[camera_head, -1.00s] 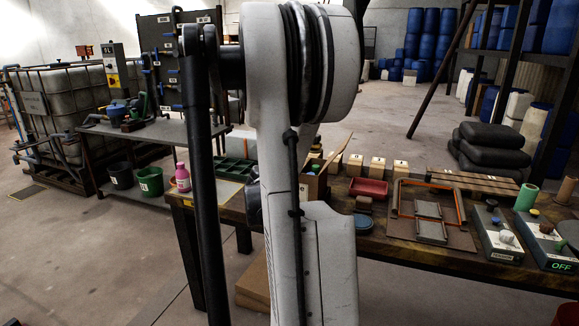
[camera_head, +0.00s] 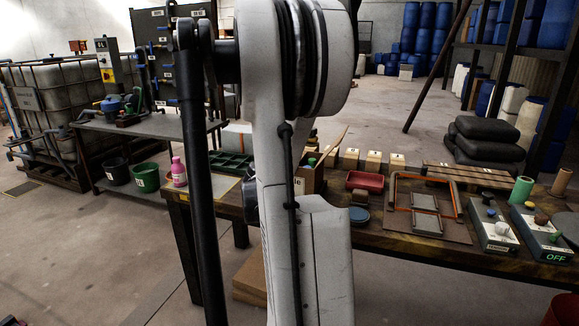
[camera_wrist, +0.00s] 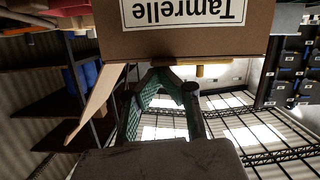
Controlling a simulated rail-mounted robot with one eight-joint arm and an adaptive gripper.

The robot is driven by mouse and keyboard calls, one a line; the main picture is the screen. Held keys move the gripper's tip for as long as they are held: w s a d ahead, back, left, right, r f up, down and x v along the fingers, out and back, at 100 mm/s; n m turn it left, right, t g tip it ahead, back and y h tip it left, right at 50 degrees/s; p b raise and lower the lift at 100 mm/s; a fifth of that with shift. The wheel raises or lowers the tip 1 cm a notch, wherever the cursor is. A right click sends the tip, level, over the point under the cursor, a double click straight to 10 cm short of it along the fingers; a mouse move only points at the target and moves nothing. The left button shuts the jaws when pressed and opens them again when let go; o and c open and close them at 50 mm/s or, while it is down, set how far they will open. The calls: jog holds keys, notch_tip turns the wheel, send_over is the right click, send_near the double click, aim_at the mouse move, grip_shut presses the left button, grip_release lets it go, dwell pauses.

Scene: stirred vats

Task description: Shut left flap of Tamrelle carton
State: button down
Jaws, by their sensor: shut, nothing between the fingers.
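The brown Tamrelle carton (camera_head: 313,178) stands on the bench, partly hidden behind my arm in the head view. One flap (camera_head: 334,146) stands up and leans outward on its right side. The same raised flap (camera_wrist: 97,105) slants down at the picture's left. A brown strip (camera_wrist: 266,85) at the carton's other end may be another flap, seen edge-on. My gripper (camera_wrist: 172,78) is shut and empty, close to the carton's top edge.
On the bench right of the carton are a red tray (camera_head: 365,181), a blue round dish (camera_head: 359,216), small labelled blocks (camera_head: 373,162), an orange-edged frame (camera_head: 424,208) and control boxes (camera_head: 493,230).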

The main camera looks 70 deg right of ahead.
jog(key=a+r+p, duration=0.4)
jog(key=a+r, duration=0.2)
jog(key=a, duration=0.3)
jog(key=shift+s+a, duration=0.35)
jog(key=shift+s, duration=0.05)
jog(key=w+a+r+n+t+y+p, duration=0.1)
jog(key=w+a+r+n+t+y, duration=0.2)
jog(key=a, duration=1.1)
jog(key=w+a+n+t+y+p, duration=0.2)
jog(key=w+a+n+y, duration=0.3)
jog(key=a, duration=0.9)
jog(key=s+a+n+y+p, duration=0.1)
jog(key=s+a+n+y, duration=0.2)
jog(key=a, duration=1)
jog(key=s+a+n+t+y+p, duration=0.1)
jog(key=s+a+n+y, duration=0.2)
jog(key=a, duration=1.1)
jog(key=shift+a+n+y, duration=0.25)
jog(key=shift+n+y, duration=0.35)
jog(key=shift+n, duration=0.5)
